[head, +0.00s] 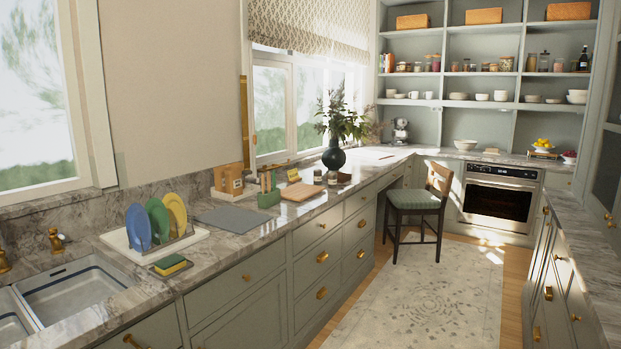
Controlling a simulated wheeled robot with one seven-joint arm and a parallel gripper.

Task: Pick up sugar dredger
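I cannot make out a sugar dredger for certain. Two small containers stand on the long marble counter (262,238) in front of the dark vase: a pale-topped one (317,176) and a darker one (332,178). They are too small to tell whether either is a dredger. Several small jars (430,63) stand on the back shelves, also too small to identify. My gripper is not in view.
A sink (75,290), a rack with coloured plates (158,222), a sponge (170,265), a grey mat (232,218) and a wooden block (228,178) line the counter. A stool (417,200) stands near the back.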

